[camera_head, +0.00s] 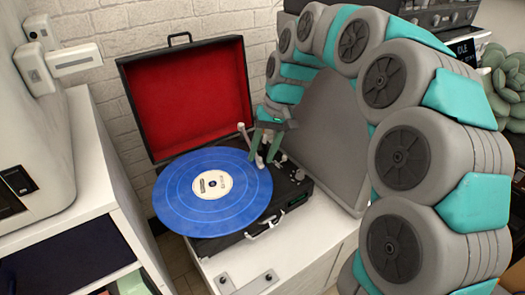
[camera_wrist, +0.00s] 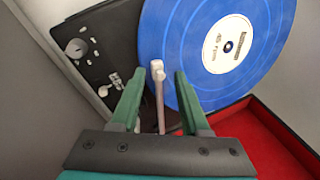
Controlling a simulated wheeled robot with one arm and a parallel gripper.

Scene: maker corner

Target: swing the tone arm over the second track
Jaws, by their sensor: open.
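The blue record (camera_head: 180,195) lies on the turntable, with thin lighter rings and a pale centre label; it also shows in the wrist view (camera_wrist: 182,40). The tone arm (camera_head: 259,161) is thin with a white head, at the record's right edge in the head view. In the wrist view its head (camera_wrist: 157,70) appears at the record's outer rim; its height above the disc is unclear. My gripper (camera_wrist: 159,78) is open, its two green fingers on either side of the tone arm, with visible gaps. In the head view my gripper (camera_head: 264,150) partly hides the tone arm.
The record player's black base (camera_head: 296,192) has knobs at its right side. Its red-lined lid (camera_head: 190,95) stands open behind. The player rests on a white cabinet (camera_head: 322,235). A white shelf unit (camera_head: 95,150) stands left; a plant (camera_head: 505,85) is at far right.

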